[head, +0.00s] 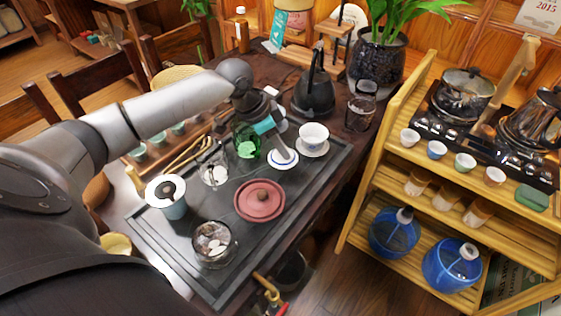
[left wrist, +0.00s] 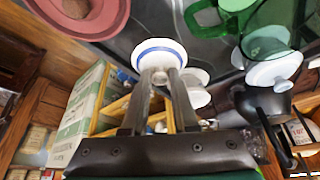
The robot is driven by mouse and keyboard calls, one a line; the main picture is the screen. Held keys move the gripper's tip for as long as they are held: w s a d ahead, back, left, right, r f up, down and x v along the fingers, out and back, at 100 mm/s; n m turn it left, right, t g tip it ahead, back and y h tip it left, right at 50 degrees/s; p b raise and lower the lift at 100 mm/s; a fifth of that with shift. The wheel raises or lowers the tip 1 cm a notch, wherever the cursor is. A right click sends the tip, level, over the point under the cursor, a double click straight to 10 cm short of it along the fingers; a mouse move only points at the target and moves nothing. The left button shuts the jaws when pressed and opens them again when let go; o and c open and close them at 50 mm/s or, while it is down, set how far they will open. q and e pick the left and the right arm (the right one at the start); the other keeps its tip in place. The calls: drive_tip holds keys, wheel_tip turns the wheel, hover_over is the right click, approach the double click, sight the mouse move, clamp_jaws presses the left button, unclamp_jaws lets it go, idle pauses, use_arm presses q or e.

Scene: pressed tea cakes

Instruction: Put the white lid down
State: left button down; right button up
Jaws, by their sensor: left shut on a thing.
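The white lid (head: 283,160) with a blue ring is at the fingertips of my left gripper (head: 284,150), over the right part of the dark tea tray (head: 312,185). In the left wrist view the white lid (left wrist: 158,48) sits between the fingertips of my left gripper (left wrist: 160,76), which is shut on its knob. I cannot tell whether its rim touches the tray. My right gripper is not in view.
A glass pitcher (head: 213,170) and a white strainer cup (head: 167,195) stand further left. A black kettle (head: 314,94) is behind. The tray's right front part looks clear.

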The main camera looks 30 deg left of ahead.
sight(277, 156)
use_arm(q)
wheel_tip(277, 156, down, 5)
drive_tip(key=shift+r+b, duration=0.15)
drive_tip(key=shift+b, duration=0.55)
drive_tip(key=shift+f, duration=0.2)
drive_tip(key=shift+r, duration=0.1)
drive_tip(key=c, duration=1)
unclamp_jaws()
drive_tip(key=shift+c, duration=0.2)
drive_tip(key=o, duration=0.4)
drive_tip(key=shift+c, duration=0.2)
drive_tip(key=p+v, duration=0.3)
drive_tip(key=v, duration=0.9)
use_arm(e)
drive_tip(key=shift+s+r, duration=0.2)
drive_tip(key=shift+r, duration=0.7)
use_arm(q)
drive_tip(key=shift+w, duration=0.1)
